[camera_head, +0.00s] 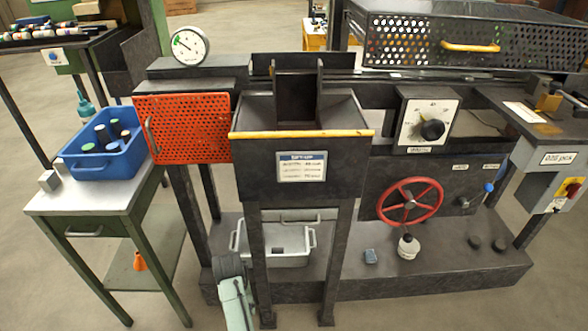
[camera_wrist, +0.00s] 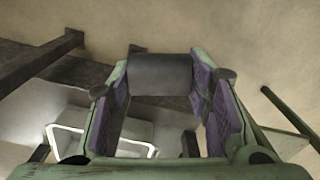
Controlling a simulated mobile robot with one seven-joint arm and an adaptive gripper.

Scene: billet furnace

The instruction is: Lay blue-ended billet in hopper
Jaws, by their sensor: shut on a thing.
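My gripper (camera_head: 233,285) is low at the bottom of the head view, in front of the hopper's legs. In the wrist view its two fingers are closed on a dark grey cylindrical billet (camera_wrist: 160,72), held crosswise at the fingertips. The billet also shows in the head view (camera_head: 228,266) as a dark shape at the gripper's tip. Its end faces are hidden, so I cannot tell their colour. The hopper (camera_head: 305,175) is a dark open-topped box with a yellow front edge, above and right of my gripper. Its inside is only partly visible.
A blue crate (camera_head: 75,168) with several billets stands on the side table (camera_head: 90,200) at left. An orange perforated guard (camera_head: 185,128) is left of the hopper. A pale bin (camera_head: 285,262) sits under the hopper. A red handwheel (camera_head: 410,203) is at right.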

